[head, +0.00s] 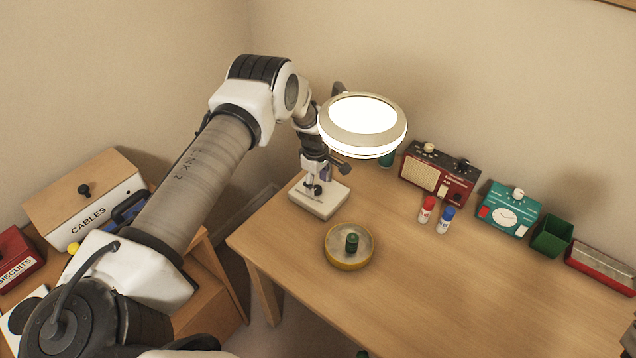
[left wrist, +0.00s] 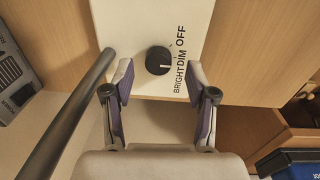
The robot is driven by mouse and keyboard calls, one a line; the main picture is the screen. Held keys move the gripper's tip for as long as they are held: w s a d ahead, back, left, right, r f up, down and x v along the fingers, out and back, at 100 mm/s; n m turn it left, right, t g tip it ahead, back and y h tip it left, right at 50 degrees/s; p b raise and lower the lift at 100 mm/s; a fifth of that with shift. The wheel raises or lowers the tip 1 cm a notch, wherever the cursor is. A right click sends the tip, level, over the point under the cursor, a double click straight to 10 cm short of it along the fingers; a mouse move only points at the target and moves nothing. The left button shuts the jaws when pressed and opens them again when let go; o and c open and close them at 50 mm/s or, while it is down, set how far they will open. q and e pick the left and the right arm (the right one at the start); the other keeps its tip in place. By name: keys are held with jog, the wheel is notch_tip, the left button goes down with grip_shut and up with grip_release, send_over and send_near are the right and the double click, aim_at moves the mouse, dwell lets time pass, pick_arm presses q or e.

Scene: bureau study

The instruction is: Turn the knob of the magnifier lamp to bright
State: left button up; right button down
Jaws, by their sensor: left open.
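The magnifier lamp (head: 362,138) stands at the table's back left corner, and its ring head glows. Its white base (head: 320,205) sits on the table; in the left wrist view the base plate (left wrist: 120,22) carries a black round knob (left wrist: 159,60). The words OFF, DIM and BRIGHT run beside the knob. A small pale mark shows on the knob's lower right side; I cannot tell exactly which word it meets. My left gripper (left wrist: 160,80) is open, its fingertips on either side of and just short of the knob. In the head view the left gripper (head: 316,174) is over the base.
The lamp's dark post (left wrist: 70,110) rises close beside my left gripper. A yellow-rimmed dish (head: 348,262) sits in front of the base. The table's front is clear.

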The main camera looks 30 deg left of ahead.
aim_at(317, 190)
pick_arm(q)
jog(key=shift+w+f, duration=0.25)
jog(key=shift+f, duration=1)
jog(key=shift+s+r, duration=0.15)
jog(key=shift+c, duration=0.3)
grip_shut()
jog(key=shift+f+m+b, duration=0.3)
jog(key=shift+m+b, duration=0.7)
jog(key=shift+b, duration=0.25)
jog(key=shift+s+m+b, duration=0.1)
jog(key=shift+m+b, duration=1.1)
jog(key=m+b, duration=0.2)
jog(key=m, duration=0.1)
jog(key=shift+s+r+m+b, duration=0.1)
jog(key=shift+m+b, duration=0.8)
jog(key=shift+m, duration=0.4)
